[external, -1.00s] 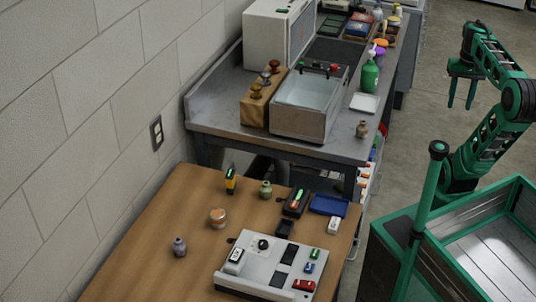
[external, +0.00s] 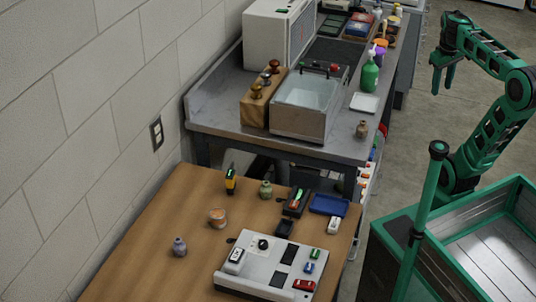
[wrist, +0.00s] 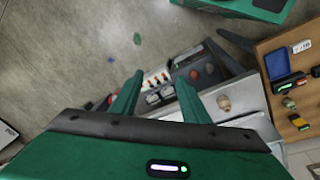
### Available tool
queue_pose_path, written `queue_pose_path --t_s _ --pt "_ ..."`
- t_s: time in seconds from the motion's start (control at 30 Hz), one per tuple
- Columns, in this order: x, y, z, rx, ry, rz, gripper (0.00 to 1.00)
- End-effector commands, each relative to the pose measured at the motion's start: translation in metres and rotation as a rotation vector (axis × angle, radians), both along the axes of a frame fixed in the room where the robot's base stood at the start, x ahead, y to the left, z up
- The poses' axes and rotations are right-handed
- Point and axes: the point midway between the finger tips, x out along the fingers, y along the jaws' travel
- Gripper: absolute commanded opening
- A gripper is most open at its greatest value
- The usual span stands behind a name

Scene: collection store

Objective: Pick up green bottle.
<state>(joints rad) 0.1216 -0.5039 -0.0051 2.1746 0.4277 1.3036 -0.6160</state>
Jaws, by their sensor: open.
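The green bottle (external: 370,76) with a white pump top stands upright on the grey metal bench, near its right edge, in the external view. I do not make it out in the wrist view. My gripper (external: 441,80) is open and empty, in the air to the right of the bench and apart from the bottle. In the wrist view my gripper (wrist: 158,77) shows two spread green fingers with nothing between them, above the floor and a drawer of small items.
A white tray (external: 364,103) lies in front of the bottle, and purple and orange items (external: 380,48) stand behind it. A glass-walled tank (external: 307,102) is to its left. A small tan vase (external: 361,129) stands near the bench corner. A wooden table (external: 150,235) is in front.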

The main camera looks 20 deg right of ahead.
Motion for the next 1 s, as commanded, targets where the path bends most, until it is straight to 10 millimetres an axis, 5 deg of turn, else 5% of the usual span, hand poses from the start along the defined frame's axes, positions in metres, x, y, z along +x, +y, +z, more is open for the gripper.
queue_pose_path --t_s 0.27,0.6,0.8,1.0 --pt "0.078 0.057 -0.012 -0.203 -0.067 0.638 0.42" --pt "0.147 0.176 -0.015 -0.548 -0.161 1.439 0.42" --pt "0.161 0.266 -0.012 -0.813 -0.226 1.881 0.42" --pt "0.149 0.365 -0.004 -1.144 -0.301 2.279 0.42"
